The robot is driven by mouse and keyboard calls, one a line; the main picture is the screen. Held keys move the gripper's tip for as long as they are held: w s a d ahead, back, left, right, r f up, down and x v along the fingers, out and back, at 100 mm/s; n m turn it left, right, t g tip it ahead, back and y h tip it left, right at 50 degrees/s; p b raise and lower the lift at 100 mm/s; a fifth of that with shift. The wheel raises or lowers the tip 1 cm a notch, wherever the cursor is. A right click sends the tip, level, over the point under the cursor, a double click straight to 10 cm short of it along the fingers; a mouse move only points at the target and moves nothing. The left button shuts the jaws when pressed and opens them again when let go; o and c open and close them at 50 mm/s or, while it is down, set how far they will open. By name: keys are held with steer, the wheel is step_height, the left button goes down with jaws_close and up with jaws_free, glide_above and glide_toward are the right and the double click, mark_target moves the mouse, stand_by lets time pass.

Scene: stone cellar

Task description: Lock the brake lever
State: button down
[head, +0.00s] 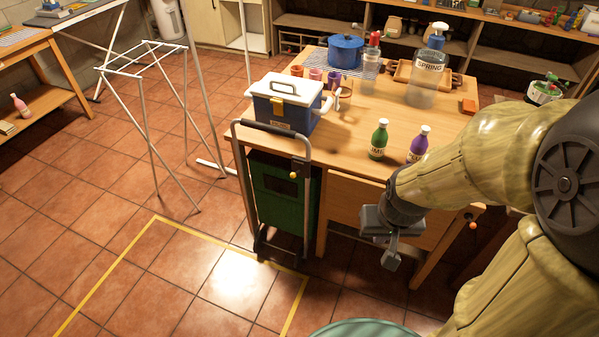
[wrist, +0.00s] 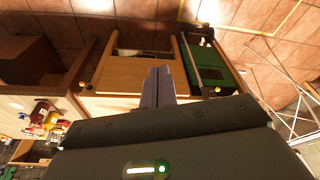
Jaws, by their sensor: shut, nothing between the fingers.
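A trolley with a dark tubular handle (head: 271,127) and a green body (head: 275,192) stands against the left front of the wooden table. A small dark lever with a yellow knob (head: 293,175) sits on the handle's right upright; I take it for the brake lever. In the wrist view the green body (wrist: 208,62) is right of the fingers, with a small yellow knob (wrist: 217,90) near it. Whether the lever is locked I cannot tell. My gripper (head: 391,260) is shut and empty, pointing down before the table front, right of the trolley and apart from it. The closed fingers also show in the wrist view (wrist: 158,75).
The table (head: 345,133) holds a blue-and-white cool box (head: 284,105), a green bottle (head: 379,139), a purple bottle (head: 419,143) and a blue pot (head: 345,50). A white drying rack (head: 146,90) stands left. Tiled floor inside the yellow line (head: 190,237) is clear.

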mark_target(295, 174)
steer(key=w+a+f+m+t+y+b, duration=0.1)
steer(key=w+a+f+b, duration=0.2)
steer(key=w, duration=0.7)
steer(key=w+a+f+m+y+b, duration=0.1)
steer(key=w+a, duration=0.4)
steer(key=w, duration=0.6)
steer(key=w+a+f+m+t+y+b, duration=0.1)
steer(key=w+a+f+y+b, duration=0.2)
steer(key=w, duration=0.7)
step_height(295, 174, down, 3)
steer(key=shift+w+a+t+b, duration=0.3)
steer(key=shift+a+b, duration=0.55)
steer(key=shift+b, duration=0.25)
steer(key=p+x, duration=0.1)
steer(key=x, duration=1.3)
steer(key=shift+s+a+p, duration=0.1)
steer(key=shift+a+p, duration=0.1)
steer(key=shift+p, duration=0.1)
steer(key=shift+d, duration=0.15)
